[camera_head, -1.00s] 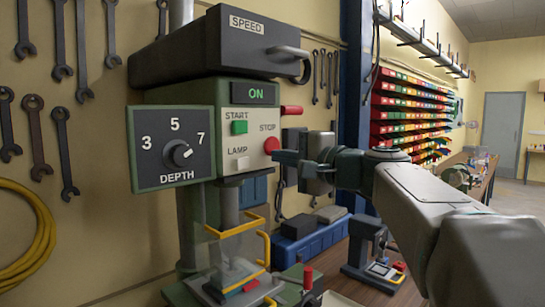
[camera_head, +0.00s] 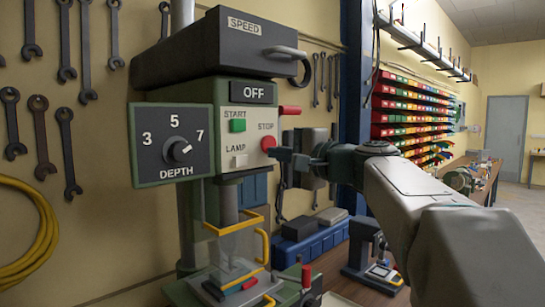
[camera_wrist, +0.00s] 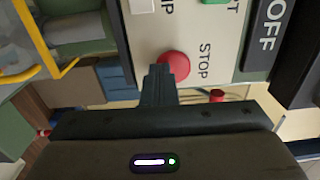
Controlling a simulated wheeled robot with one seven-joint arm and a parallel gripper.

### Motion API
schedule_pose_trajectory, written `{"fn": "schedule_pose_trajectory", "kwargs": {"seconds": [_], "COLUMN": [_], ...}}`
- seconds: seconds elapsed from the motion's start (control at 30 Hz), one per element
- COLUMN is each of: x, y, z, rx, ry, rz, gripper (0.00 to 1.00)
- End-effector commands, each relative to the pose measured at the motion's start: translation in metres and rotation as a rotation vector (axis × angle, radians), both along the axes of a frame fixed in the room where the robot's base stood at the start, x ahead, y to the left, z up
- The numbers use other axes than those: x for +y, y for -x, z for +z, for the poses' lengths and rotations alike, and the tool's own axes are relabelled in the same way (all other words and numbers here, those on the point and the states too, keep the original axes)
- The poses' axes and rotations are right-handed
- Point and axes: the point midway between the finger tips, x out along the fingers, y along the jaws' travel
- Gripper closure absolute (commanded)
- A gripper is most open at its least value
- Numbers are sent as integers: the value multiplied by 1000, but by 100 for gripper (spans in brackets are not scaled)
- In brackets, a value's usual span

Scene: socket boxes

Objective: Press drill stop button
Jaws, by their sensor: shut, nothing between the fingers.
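The drill press has a pale control panel (camera_head: 250,125) with a red round STOP button (camera_head: 268,143) at its right side. The display (camera_head: 252,93) above it reads OFF. My gripper (camera_head: 275,153) is shut and empty, with its tips right beside the STOP button. In the wrist view the STOP button (camera_wrist: 174,66) sits just beyond the fingertips (camera_wrist: 160,72), which partly overlap its edge. I cannot tell whether they touch it. The green START button (camera_head: 237,126) and white LAMP switch (camera_head: 240,160) are to the left on the panel.
A depth dial box (camera_head: 174,138) stands left of the panel. A red-tipped lever (camera_head: 290,110) sticks out above the STOP button. A clear guard with a yellow frame (camera_head: 262,245) is below. Blue boxes (camera_head: 310,240) and another small machine (camera_head: 368,255) stand on the bench.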

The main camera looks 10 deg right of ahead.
Motion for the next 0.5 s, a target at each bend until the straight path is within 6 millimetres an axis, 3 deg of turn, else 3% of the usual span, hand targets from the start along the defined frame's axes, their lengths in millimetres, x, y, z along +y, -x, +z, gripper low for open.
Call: {"fn": "schedule_pose_trajectory", "kwargs": {"seconds": [0.5], "x": [-61], "y": [86], "z": [-4], "rx": [0], "ry": [2], "rz": [-3], "gripper": [100]}}
